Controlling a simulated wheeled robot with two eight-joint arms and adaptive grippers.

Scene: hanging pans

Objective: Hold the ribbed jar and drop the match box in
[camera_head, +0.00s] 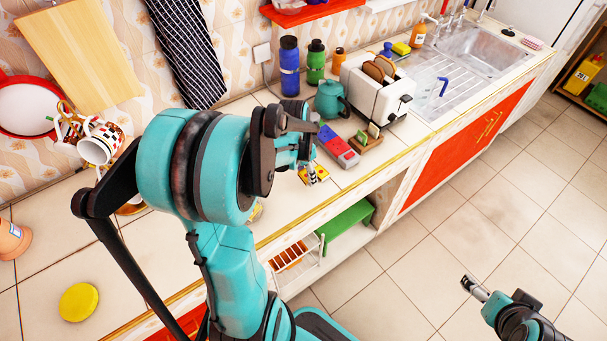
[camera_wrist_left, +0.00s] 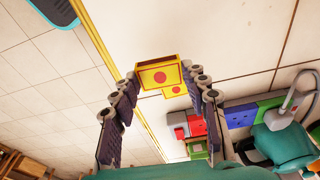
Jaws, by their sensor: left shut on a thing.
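My left gripper (camera_head: 306,168) is over the counter near its front edge, partly hidden behind my arm. In the left wrist view its two fingers (camera_wrist_left: 160,80) are shut on the match box (camera_wrist_left: 158,75), a yellow box with a red dot. In the head view a bit of yellow, the match box (camera_head: 318,174), shows at the fingertips. My right gripper (camera_head: 474,288) is out over the floor at lower right, away from the counter; its jaw opening is unclear. I cannot pick out a ribbed jar for certain.
A red and blue box (camera_head: 338,147), a teal pot (camera_head: 331,99) and a white toaster (camera_head: 377,88) stand beyond the left gripper. A yellow round lid (camera_head: 78,302) and an orange pot (camera_head: 12,238) are at left. Checkered mugs (camera_head: 98,144) hang behind.

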